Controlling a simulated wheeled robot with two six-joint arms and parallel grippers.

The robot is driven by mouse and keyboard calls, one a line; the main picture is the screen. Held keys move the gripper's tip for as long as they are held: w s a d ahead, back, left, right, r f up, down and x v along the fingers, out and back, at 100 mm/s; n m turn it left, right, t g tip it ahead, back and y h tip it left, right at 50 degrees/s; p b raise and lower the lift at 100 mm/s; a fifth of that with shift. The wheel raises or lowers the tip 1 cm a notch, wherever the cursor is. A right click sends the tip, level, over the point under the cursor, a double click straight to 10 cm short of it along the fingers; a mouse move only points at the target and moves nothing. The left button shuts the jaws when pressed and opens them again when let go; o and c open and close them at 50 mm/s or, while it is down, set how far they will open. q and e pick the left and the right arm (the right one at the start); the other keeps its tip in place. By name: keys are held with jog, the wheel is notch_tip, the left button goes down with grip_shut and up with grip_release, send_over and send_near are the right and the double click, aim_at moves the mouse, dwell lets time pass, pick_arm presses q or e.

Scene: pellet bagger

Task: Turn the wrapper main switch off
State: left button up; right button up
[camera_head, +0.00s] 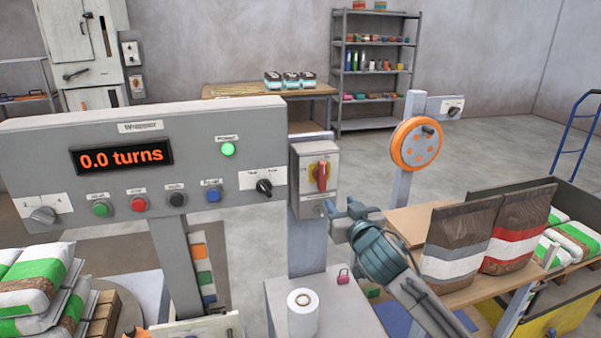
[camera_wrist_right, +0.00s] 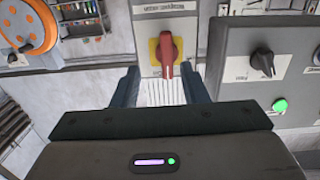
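The wrapper main switch is a red rotary handle (camera_head: 322,176) on a yellow plate, on the front of a grey box (camera_head: 302,192) just right of the wrapper panel. The handle stands about upright. My right gripper (camera_head: 334,212) is just below and in front of this box. In the right wrist view, which looks upside down, its two fingers (camera_wrist_right: 160,88) are apart with nothing between them, and the red handle (camera_wrist_right: 166,58) lies just beyond the fingertips. I see no clear contact. My left gripper is not in view.
The wrapper panel (camera_head: 60,135) reads "0.0 turns" and its green lamp (camera_head: 228,149) is lit. A black selector knob (camera_head: 264,187) is close left of the switch box. Below are a white roll (camera_head: 302,312) and a pink padlock (camera_head: 343,275). Bags (camera_head: 455,245) stand on the right.

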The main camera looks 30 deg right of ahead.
aim_at(324, 176)
jog(key=shift+t, duration=0.4)
jog(key=w+r+p, duration=0.1)
jog(key=w, duration=0.2)
jog(key=w+d+r, duration=0.1)
jog(key=w, duration=0.2)
jog(key=w+p, duration=0.1)
jog(key=w, duration=0.2)
jog(key=shift+d+r+p, duration=0.15)
jog(key=shift+r+p, duration=0.15)
jog(key=shift+r, duration=0.1)
jog(key=shift+w, duration=0.2)
jog(key=shift+w+d+f, duration=0.1)
jog(key=shift+w, duration=0.15)
jog(key=c, duration=0.6)
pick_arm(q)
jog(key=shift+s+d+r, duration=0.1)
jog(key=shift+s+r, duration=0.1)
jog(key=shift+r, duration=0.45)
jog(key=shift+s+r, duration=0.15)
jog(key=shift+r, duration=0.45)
